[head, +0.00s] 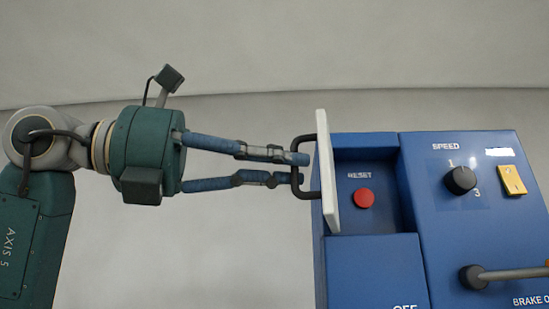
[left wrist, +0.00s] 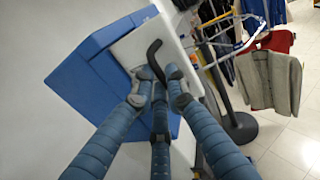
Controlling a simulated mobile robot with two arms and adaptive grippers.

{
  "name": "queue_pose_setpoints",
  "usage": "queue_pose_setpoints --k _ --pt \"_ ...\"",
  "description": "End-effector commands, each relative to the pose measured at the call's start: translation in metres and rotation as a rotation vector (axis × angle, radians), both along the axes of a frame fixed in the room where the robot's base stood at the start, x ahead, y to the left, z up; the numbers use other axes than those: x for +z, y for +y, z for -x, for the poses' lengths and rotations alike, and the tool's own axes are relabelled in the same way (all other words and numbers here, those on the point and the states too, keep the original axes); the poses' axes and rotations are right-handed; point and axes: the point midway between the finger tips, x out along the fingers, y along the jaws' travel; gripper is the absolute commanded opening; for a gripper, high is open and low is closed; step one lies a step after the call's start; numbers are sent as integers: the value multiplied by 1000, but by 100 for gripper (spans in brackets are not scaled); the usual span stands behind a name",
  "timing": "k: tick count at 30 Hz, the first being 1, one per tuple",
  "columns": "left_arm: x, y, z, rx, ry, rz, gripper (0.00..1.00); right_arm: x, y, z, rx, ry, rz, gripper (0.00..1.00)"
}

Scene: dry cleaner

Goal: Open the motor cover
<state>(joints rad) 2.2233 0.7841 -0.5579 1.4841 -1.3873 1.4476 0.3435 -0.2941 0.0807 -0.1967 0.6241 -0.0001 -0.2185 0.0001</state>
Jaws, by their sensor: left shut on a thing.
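The motor cover (head: 327,172) is a white panel on the left side of the blue control box (head: 375,275). In the head view it is seen nearly edge-on and stands open, with the recess behind it exposed. Its black handle (head: 319,193) sticks out to the left. My left gripper (head: 300,168) is shut on the handle, its blue fingers around the bar. In the left wrist view the fingers (left wrist: 158,90) meet at the black handle (left wrist: 155,60) in front of the white cover (left wrist: 130,47). My right gripper is not in view.
Inside the recess is a red button (head: 364,198) labelled RESET. To the right are a black speed knob (head: 460,180), a yellow switch (head: 511,180) and a brake lever (head: 510,273). The left wrist view shows hanging clothes (left wrist: 270,75) on a rack at right.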

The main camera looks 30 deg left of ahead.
Motion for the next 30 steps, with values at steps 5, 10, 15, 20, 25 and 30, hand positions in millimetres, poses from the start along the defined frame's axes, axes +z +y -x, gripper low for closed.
queue_pose_setpoints --k 5,10,15,20,25,30 --pt "5 2 -3 14 -2 15 0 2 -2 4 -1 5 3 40" --pt "5 2 -3 16 -2 15 0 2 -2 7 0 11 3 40" --pt "5 2 -3 16 -2 15 0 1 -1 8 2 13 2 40" --pt "4 2 -3 16 -2 14 29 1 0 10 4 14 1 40" --pt "3 1 -2 13 -1 9 32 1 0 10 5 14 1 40" --pt "2 0 -2 13 -2 7 32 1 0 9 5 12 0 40"
